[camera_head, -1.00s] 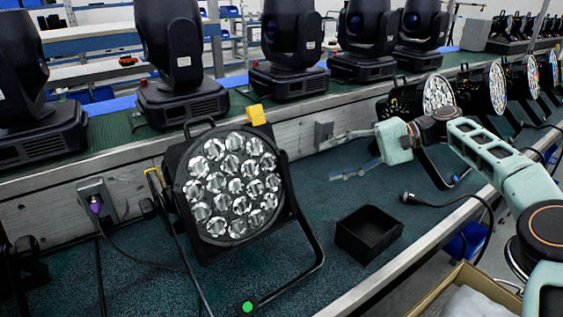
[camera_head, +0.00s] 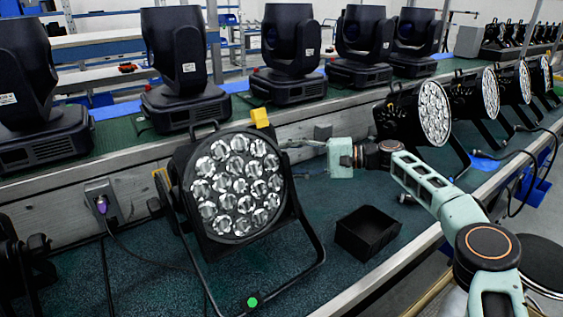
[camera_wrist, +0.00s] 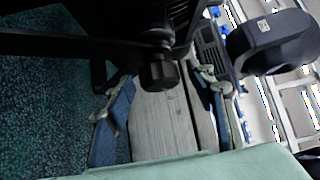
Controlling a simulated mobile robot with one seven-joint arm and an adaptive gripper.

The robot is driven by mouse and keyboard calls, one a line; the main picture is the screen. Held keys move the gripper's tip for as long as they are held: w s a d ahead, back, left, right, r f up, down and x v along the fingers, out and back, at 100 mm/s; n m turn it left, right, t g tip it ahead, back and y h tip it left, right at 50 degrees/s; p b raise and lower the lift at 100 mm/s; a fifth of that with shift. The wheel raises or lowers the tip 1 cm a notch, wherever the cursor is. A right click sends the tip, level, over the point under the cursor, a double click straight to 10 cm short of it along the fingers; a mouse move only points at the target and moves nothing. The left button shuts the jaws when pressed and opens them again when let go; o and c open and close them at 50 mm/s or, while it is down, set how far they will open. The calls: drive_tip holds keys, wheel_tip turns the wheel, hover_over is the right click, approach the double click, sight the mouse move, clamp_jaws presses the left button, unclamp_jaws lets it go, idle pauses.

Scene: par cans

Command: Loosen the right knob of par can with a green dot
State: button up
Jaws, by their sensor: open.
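The par can with the green dot (camera_head: 252,301) is the large black lamp (camera_head: 238,188) with several round lenses, tilted back in its bracket on the bench at centre-left. The dot is on the bracket's foot. My gripper (camera_head: 290,146) is just behind its right edge, coming from the right, with open jaws. In the wrist view a black knob (camera_wrist: 160,71) on the lamp's bracket shows between the two blue-padded fingers of my gripper (camera_wrist: 165,88), with gaps on both sides. The right knob is hidden in the head view.
A small black bin (camera_head: 368,232) stands right of the lamp. A wooden wall (camera_head: 135,176) runs behind it. More par cans (camera_head: 433,112) stand further right, and moving-head lights (camera_head: 184,65) line the shelf above. A wall socket (camera_head: 103,202) with a cable is at left.

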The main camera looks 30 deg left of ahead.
drive_tip(key=shift+x, duration=0.95)
drive_tip(key=shift+c, duration=0.3)
drive_tip(key=c, duration=1.1)
